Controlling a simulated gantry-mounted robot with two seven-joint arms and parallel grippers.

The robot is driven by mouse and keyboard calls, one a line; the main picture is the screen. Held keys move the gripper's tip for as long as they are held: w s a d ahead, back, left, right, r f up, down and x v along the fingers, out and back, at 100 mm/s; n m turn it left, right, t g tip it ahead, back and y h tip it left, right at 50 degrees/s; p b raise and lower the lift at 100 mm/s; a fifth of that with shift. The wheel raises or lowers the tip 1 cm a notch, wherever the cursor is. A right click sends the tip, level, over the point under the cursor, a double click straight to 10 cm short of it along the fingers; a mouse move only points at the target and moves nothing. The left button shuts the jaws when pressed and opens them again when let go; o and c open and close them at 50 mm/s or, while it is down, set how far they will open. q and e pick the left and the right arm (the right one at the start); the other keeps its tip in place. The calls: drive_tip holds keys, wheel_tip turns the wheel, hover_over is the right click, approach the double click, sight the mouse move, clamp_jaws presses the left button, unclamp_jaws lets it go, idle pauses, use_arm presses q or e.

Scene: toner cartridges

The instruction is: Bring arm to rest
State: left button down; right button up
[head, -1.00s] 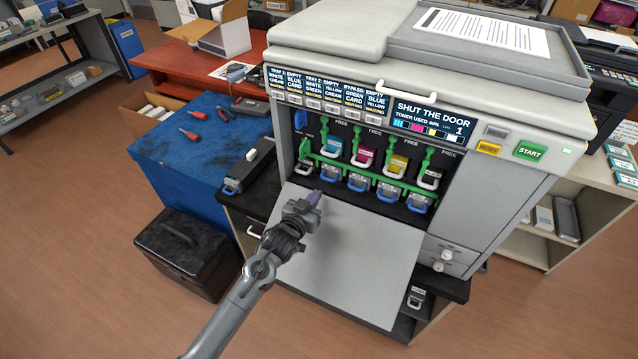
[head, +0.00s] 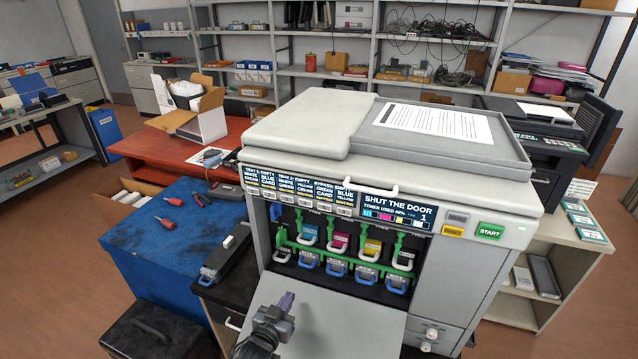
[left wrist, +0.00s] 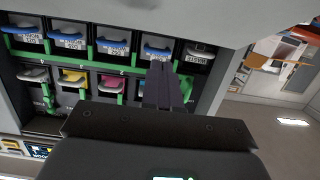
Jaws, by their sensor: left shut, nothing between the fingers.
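My left gripper (head: 285,302) is over the lowered front door (head: 335,325) of the printer, at the lower middle of the head view. Its fingers are closed together and hold nothing. In the left wrist view the closed fingers (left wrist: 161,88) point toward the open toner bay. The bay holds cyan (head: 308,234), magenta (head: 339,243), yellow (head: 371,250) and black (head: 404,257) cartridges, with a row of blue-handled units (head: 337,268) below. The display (head: 397,212) reads "SHUT THE DOOR". My right gripper is not in view.
A blue-topped bench (head: 165,225) with red-handled tools and a dark cartridge unit (head: 226,252) stand left of the printer. A black case (head: 150,335) is on the floor at lower left. Shelves with small boxes (head: 583,220) stand at right.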

use_arm(q)
drive_tip(key=s+a+f+n+g+y, duration=0.1)
drive_tip(key=s+a+f+g, duration=0.15)
drive_tip(key=s, duration=0.75)
drive_tip(key=s+a+f+g+y, duration=0.15)
drive_tip(key=s+f+g, duration=0.25)
drive_tip(key=s, duration=0.6)
drive_tip(key=s+a+r+g+y, duration=0.1)
drive_tip(key=s+a+r+g, duration=0.15)
drive_tip(key=s, duration=0.75)
drive_tip(key=s+a+r+g+y, duration=0.1)
drive_tip(key=s+a+g, duration=0.15)
drive_tip(key=s, duration=0.75)
wheel_tip(320, 180, up, 30)
drive_tip(key=p, duration=3)
drive_tip(key=shift+s+r, duration=0.15)
drive_tip(key=shift+r, duration=0.1)
drive_tip(key=shift+h, duration=0.25)
